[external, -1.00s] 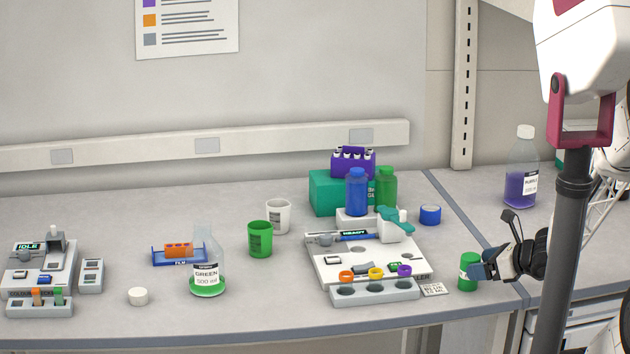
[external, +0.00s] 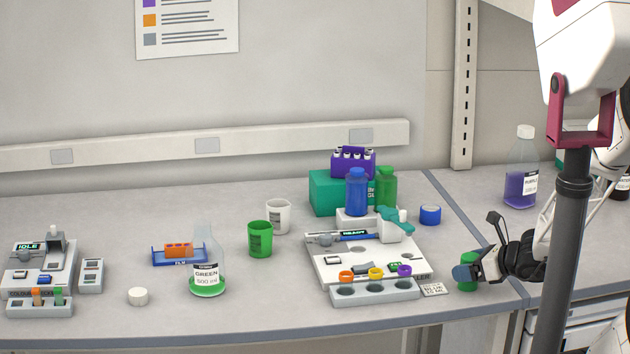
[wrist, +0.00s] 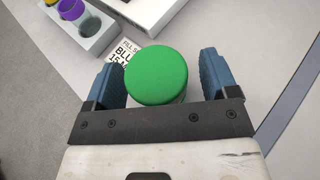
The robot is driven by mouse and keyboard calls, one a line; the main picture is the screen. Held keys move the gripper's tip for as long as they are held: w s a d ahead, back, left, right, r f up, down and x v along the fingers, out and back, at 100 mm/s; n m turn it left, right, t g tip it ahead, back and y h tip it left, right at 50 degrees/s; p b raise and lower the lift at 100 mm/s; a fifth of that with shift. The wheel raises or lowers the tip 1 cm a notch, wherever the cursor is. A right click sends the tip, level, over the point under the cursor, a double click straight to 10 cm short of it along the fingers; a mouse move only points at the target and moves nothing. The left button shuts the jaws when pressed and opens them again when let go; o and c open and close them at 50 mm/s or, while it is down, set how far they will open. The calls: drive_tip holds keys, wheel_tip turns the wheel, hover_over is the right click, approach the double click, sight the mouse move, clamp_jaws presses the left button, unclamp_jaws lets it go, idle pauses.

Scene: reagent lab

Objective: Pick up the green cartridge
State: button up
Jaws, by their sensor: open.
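The green cartridge (external: 468,258) is a small upright cylinder on the bench, right of the white device. In the wrist view its round green top (wrist: 156,75) lies between the two blue fingers of my gripper (wrist: 160,80). The fingers stand on either side of it, with a visible gap at the right finger and a narrower one at the left. In the external view my gripper (external: 468,272) reaches in from the right and hides part of the cartridge's side.
The white device (external: 330,262) with a front rack of coloured rings (external: 375,290) stands to the left. A small printed label (external: 433,289) lies beside it. A blue roll (external: 430,214) sits behind. The bench's front edge is close to the cartridge.

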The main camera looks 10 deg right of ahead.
sight(472, 257)
drive_tip(key=c, duration=1)
drive_tip(key=shift+r, duration=0.1)
drive_tip(key=shift+c, duration=0.2)
drive_tip(key=shift+r, duration=0.85)
drive_tip(key=shift+s+d+r, duration=0.1)
drive_tip(key=shift+s+r, duration=0.15)
drive_tip(key=shift+r, duration=0.65)
drive_tip(key=s+d+r, duration=0.1)
drive_tip(key=s+d, duration=0.2)
drive_tip(key=s, duration=1.2)
drive_tip(key=shift+d+r, duration=0.15)
drive_tip(key=shift+d, duration=0.05)
